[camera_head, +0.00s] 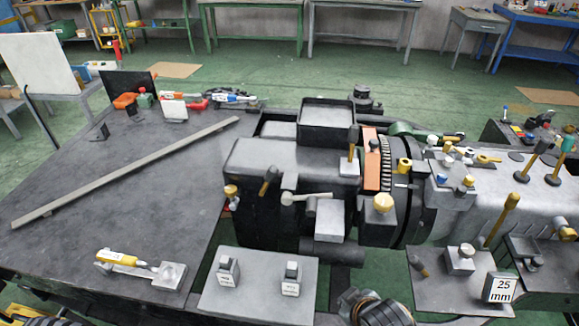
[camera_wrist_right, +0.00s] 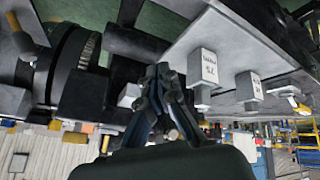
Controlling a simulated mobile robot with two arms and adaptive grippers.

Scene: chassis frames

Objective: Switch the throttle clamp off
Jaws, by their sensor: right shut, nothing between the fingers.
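Two small switch blocks with white labels stand on a grey plate (camera_head: 255,302) at the front of the machine. They are the left switch (camera_head: 228,268) and the right switch (camera_head: 291,278). The label print is too small to tell which is the throttle clamp, and I cannot tell their positions. Both blocks also show in the right wrist view, one nearer (camera_wrist_right: 203,66) and one farther (camera_wrist_right: 249,88). My right gripper (camera_wrist_right: 163,72) is shut and empty, beside the plate and apart from the blocks. My left gripper is not in view.
The machine body (camera_head: 265,165) with levers and knobs rises behind the plate. A right-hand panel carries a "25 mm" block (camera_head: 500,288). A dark table (camera_head: 110,190) at left holds a long bar (camera_head: 130,170) and a yellow-handled tool (camera_head: 120,258). Dark gaps flank the switch plate.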

